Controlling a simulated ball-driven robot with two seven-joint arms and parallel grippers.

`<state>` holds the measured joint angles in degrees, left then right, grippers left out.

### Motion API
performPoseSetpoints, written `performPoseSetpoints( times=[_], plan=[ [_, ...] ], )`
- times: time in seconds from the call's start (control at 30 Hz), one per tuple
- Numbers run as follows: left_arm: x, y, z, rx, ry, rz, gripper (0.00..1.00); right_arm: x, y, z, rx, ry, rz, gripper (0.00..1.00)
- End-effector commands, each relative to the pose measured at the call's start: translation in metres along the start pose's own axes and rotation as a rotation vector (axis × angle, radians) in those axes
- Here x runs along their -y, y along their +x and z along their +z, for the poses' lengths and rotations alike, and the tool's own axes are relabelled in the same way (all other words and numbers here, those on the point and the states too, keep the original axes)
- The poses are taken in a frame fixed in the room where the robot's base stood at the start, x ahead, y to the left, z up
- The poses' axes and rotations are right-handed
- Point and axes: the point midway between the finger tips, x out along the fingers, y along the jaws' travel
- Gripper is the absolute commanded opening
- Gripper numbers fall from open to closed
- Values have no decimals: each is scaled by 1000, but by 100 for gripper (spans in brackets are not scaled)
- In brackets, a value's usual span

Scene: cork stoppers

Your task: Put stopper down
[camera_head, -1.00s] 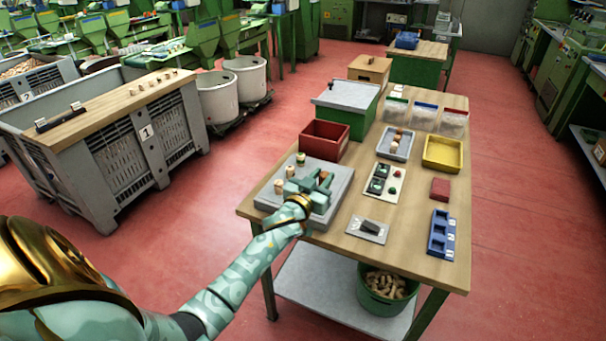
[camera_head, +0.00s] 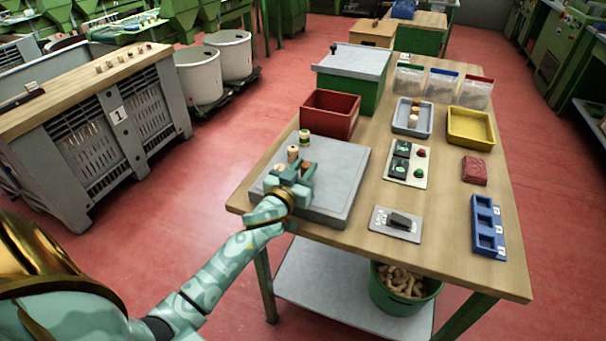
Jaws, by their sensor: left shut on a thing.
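My left gripper (camera_head: 294,180) is low over the near left part of a grey slab (camera_head: 345,180) on the wooden table. It is shut on a brown cork stopper (camera_head: 308,165), mostly hidden by the fingers; I cannot tell whether the stopper touches the slab. Beside and behind the gripper, a short row of stoppers stands on the slab: a pale one (camera_head: 280,169), another pale one (camera_head: 293,153), and one with a dark green band (camera_head: 304,137) at the far end. My right gripper is not in view.
A red bin (camera_head: 330,113) stands behind the slab. To the right are a button panel (camera_head: 407,164), a small plate with a dark block (camera_head: 396,223), a grey tray (camera_head: 412,117) with stoppers, a yellow tray (camera_head: 470,127), a red block (camera_head: 474,170) and a blue numbered holder (camera_head: 487,227).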

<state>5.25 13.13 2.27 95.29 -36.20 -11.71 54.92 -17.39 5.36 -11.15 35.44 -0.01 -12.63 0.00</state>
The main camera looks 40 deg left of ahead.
Motion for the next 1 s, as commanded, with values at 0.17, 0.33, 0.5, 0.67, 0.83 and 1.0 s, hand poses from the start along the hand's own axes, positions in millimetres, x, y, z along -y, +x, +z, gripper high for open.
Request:
performPoseSetpoints(
  times=[0.17, 0.33, 0.5, 0.67, 0.83, 1.0],
  plan=[
    [-2, -2, 8, 1, -1, -2, 0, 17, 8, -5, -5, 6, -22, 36],
    [-2, -2, 8, 1, -1, -2, 0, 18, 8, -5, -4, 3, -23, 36],
    [-2, -2, 9, 0, 0, -1, 48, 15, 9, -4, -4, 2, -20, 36],
    [-2, -2, 9, 0, 0, -1, 48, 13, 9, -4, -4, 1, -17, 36],
    [-2, -4, 6, 0, -1, -1, 48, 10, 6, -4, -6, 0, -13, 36],
    [-2, -33, 6, 1, -3, -2, 48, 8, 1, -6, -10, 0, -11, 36]
  ],
)
